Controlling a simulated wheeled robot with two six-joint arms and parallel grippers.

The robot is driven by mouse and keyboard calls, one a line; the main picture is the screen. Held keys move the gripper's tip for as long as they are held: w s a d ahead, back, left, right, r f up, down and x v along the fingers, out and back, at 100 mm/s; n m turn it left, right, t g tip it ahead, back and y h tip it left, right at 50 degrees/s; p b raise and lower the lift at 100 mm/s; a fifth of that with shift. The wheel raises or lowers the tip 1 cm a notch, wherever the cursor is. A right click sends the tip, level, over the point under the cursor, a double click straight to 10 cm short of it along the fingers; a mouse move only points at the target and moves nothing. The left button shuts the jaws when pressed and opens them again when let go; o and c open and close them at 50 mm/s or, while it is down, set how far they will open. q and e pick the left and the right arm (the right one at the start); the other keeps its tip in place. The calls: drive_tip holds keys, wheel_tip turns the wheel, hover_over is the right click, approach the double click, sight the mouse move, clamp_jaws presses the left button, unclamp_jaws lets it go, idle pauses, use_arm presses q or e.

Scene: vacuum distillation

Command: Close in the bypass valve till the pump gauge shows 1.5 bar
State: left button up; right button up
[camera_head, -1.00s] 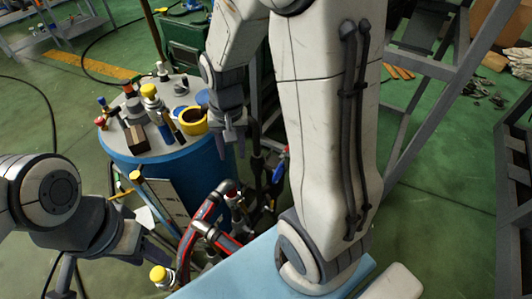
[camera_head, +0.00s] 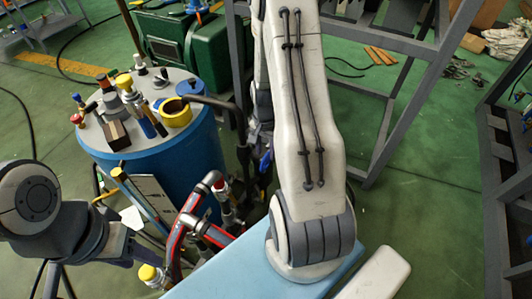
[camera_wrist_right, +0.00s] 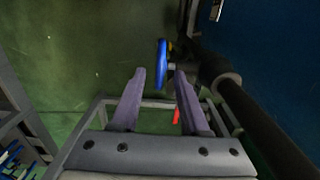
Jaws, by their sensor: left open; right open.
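A blue valve handle (camera_wrist_right: 161,62) shows nearly edge-on in the right wrist view, on a dark pipe fitting. A blue handle also shows in the head view (camera_head: 265,161), beside my right arm; I cannot tell which valve is the bypass valve. My right gripper (camera_wrist_right: 160,80) is open, with its fingertips to either side of the blue handle in the picture; contact is not visible. In the head view it is mostly hidden behind my arm. My left gripper (camera_head: 132,250) is open and empty, low at the left. No readable pump gauge is in view.
A dark thick pipe (camera_wrist_right: 260,125) runs close on the right wrist view's right. A red part (camera_wrist_right: 176,117) shows between the fingers. Grey frames stand at right.

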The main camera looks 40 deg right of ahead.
drive_tip(key=shift+f, duration=0.75)
clamp_jaws()
